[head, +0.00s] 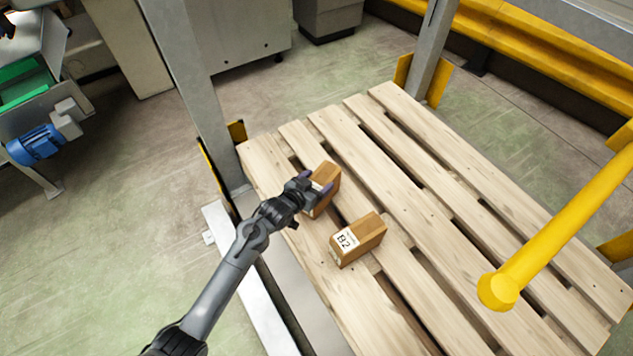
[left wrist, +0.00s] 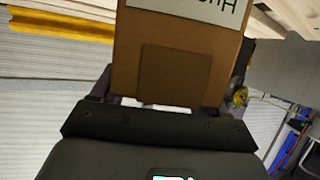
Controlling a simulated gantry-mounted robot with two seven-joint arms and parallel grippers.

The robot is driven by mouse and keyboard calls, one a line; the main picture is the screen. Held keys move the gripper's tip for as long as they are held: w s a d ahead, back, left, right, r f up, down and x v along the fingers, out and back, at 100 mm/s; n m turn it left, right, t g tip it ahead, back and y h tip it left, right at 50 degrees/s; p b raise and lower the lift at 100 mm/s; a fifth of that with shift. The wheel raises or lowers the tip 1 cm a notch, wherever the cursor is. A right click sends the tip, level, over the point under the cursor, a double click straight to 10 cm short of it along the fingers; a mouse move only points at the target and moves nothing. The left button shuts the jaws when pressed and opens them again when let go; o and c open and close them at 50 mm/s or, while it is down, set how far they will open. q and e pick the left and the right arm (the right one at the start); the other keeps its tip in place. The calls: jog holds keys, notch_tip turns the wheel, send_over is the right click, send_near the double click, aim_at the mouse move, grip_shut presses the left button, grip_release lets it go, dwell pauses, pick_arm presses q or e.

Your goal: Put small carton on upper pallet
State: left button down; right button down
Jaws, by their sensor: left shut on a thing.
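A small brown carton (head: 327,177) is between the fingers of my left gripper (head: 317,186), at the left part of the wooden pallet (head: 405,165). The gripper is shut on it. In the left wrist view the carton (left wrist: 175,60) fills the upper middle, with part of a white label at its top edge. I cannot tell whether it touches the slats or hangs just above them. A second small carton (head: 358,239), with a white label reading B2, rests on the pallet just to the right and nearer. My right gripper is not in view.
Grey posts (head: 190,90) stand at the pallet's corners. A yellow bar (head: 565,225) crosses above the pallet's right side. A yellow barrier (head: 540,40) runs behind. A machine with a blue motor (head: 35,145) stands at the far left. The pallet's middle and back slats are clear.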

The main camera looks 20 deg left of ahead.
pick_arm(q)
grip_release()
jog(key=shift+s+a+r+p, duration=0.1)
jog(key=shift+s+r+p, duration=0.2)
jog(key=shift+s+p, duration=0.05)
jog(key=s+a+r+g+y+p, duration=0.1)
jog(key=s+r+g+p, duration=0.1)
jog(key=s, duration=1)
jog(key=s+a+r+g+y+p, duration=0.1)
jog(key=s+r+g, duration=0.2)
jog(key=s, duration=1)
jog(key=s+a+r+n+g+y+p, duration=0.1)
jog(key=s+g, duration=0.3)
jog(key=s, duration=0.8)
jog(key=shift+s+r+g+p, duration=0.15)
jog(key=shift+r+g+p, duration=0.15)
jog(key=shift+r+p, duration=0.45)
jog(key=shift+a+f, duration=0.1)
